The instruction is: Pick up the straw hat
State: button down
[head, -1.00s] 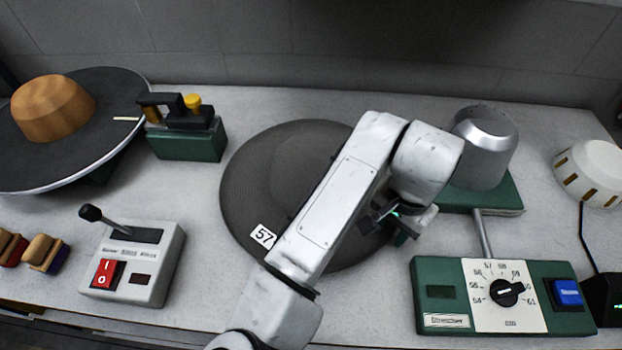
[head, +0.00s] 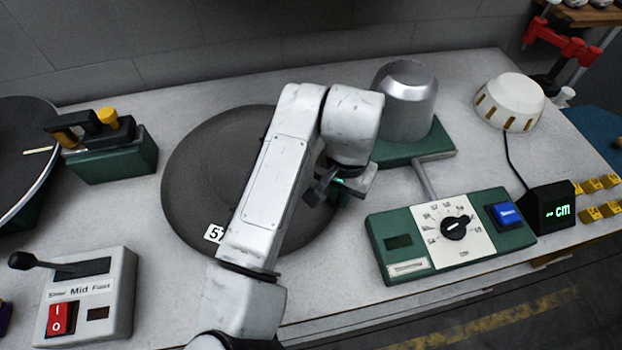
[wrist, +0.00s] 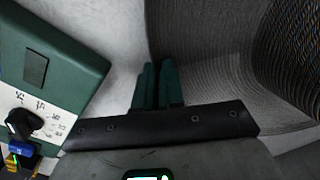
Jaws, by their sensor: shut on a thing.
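The straw hat (head: 195,175) is dark grey and woven, with a wide round brim and a white tag marked 57 at its front left. It is on or just above the bench in the head view; I cannot tell which. My arm covers much of its crown. My gripper (head: 338,190) is at the right side of the brim. In the wrist view, the green fingers of my gripper (wrist: 157,85) are close together with the brim edge between them. The hat's ribbed brim and crown (wrist: 215,60) fill the right of that view.
A green dial unit (head: 450,232) and a metal dome (head: 405,100) on a green base stand right of the hat. A lever box (head: 85,300) is front left, a green block with a handle (head: 112,160) left. A white slotted dome (head: 510,100) stands at right.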

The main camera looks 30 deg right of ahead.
jog(key=shift+r, duration=0.65)
jog(key=s+d+r, duration=0.6)
jog(key=s+r, duration=0.5)
jog(key=s, duration=0.1)
jog(key=shift+s+r+p, duration=0.3)
jog(key=shift+s+p, duration=0.05)
jog(key=shift+p, duration=0.1)
dwell(1.1)
